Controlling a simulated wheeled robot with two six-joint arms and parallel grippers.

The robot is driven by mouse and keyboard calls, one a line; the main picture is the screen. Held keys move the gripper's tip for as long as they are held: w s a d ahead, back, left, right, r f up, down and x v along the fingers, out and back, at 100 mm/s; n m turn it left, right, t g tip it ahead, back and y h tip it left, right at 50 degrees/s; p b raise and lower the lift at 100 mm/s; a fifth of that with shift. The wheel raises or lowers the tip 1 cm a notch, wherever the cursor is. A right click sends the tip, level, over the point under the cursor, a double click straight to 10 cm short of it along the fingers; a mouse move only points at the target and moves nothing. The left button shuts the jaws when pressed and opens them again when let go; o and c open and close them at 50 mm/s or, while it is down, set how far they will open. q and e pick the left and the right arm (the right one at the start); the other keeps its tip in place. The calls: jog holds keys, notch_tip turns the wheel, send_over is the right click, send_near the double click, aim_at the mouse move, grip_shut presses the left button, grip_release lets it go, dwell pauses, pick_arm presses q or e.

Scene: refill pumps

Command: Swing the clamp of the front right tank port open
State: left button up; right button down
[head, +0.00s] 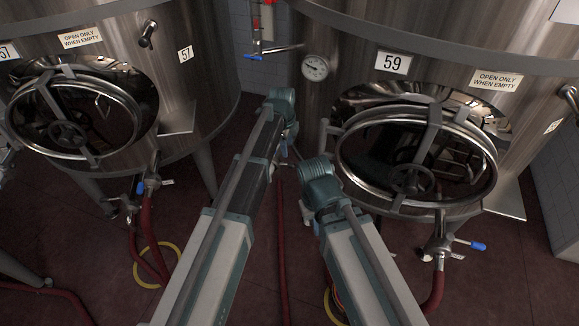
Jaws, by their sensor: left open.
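The right tank (345,85) is steel and carries the number 59. Low on its front is a port with a valve (438,245), a blue-tipped handle (478,246) and a red hose (435,290) hanging below. A clamp on this port is too small to make out. My left arm reaches up the middle, and its gripper (287,163) is small and partly hidden beyond the teal wrist. It is open, left of the port and apart from it. My right arm ends in a teal joint (320,185); its gripper is hidden.
The right tank has a round hatch (492,165) with a handwheel (412,181) above the port. The left tank (190,90), numbered 57, has a similar hatch and a valve (150,183). Red hoses (282,240) lie on the dark red floor.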

aim_at(289, 164)
pick_arm(q)
jog(key=f+b, duration=0.3)
jog(key=w+f+b, duration=0.1)
jog(key=f+b, duration=0.3)
jog(key=w+f+b, duration=0.1)
jog(key=f+b, duration=0.2)
jog(key=f, duration=0.1)
jog(key=shift+d+f+b, duration=0.25)
jog(key=shift+d+b, duration=0.05)
jog(key=shift+d, duration=0.05)
grip_shut()
dwell(1.0)
